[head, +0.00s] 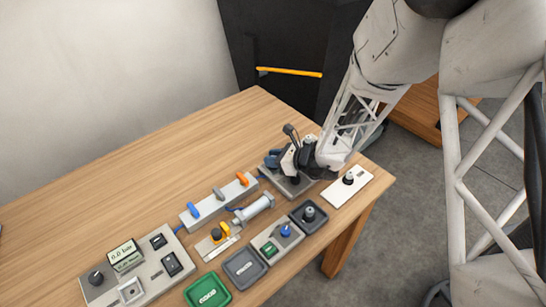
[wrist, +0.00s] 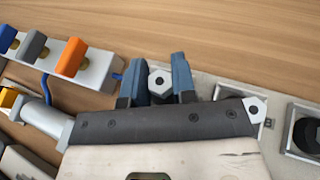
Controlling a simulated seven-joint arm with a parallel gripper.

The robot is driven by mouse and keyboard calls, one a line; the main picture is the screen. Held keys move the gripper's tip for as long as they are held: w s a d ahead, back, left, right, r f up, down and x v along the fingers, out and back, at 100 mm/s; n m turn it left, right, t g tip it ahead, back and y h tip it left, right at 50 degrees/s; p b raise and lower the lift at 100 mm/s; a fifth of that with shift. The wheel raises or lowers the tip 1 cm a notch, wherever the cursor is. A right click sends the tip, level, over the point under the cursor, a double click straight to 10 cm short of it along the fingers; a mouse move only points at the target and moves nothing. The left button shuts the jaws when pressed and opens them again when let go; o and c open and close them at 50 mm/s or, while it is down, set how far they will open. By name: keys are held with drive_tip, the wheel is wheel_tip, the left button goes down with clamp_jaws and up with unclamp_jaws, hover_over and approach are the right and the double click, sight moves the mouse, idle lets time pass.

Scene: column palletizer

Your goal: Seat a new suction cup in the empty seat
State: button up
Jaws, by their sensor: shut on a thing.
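In the wrist view, the blue-grey fingers of my gripper (wrist: 160,62) stand on either side of a pale hex-topped piece (wrist: 160,83) with a dark centre hole. My gripper is shut on it; it looks like a suction cup's fitting, its lower part hidden. In the head view, my gripper (head: 274,160) is over a grey base plate (head: 268,176). In the wrist view, a second hex top (wrist: 255,108) and a dark round shape (wrist: 305,135) in a square frame are on the right. I cannot tell which seat is empty.
A white plate (head: 335,197) bearing a black cup is to the right, and a dark tray (head: 318,224) in front. A valve manifold (head: 205,211) with blue, grey and orange levers and a cylinder (head: 255,208) are left. A green tray (head: 194,294) is at the front.

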drive_tip(key=o, duration=0.6)
drive_tip(key=shift+d, duration=0.1)
drive_tip(key=shift+v, duration=5.45)
drive_tip(key=shift+s, duration=0.1)
drive_tip(key=s+d+r+n+h, duration=0.4)
drive_tip(key=s+r+n, duration=0.3)
drive_tip(key=s, duration=0.1)
drive_tip(key=s+d+r+n+g+h, duration=0.1)
drive_tip(key=s+d+r+n+h, duration=0.3)
drive_tip(key=s+r+n, duration=0.3)
drive_tip(key=s+d+r+n+g+h, duration=0.1)
drive_tip(key=s+d+r+n+h, duration=0.3)
drive_tip(key=s+d+r+n, duration=0.2)
drive_tip(key=shift+s+d+r+n+h, duration=0.15)
drive_tip(key=shift+s+r+n, duration=0.4)
drive_tip(key=shift+s+r, duration=0.4)
drive_tip(key=shift+s+a+r+n+h, duration=0.15)
drive_tip(key=shift+s+r+n, duration=0.45)
drive_tip(key=shift+s, duration=0.6)
drive_tip(key=shift+d, duration=0.1)
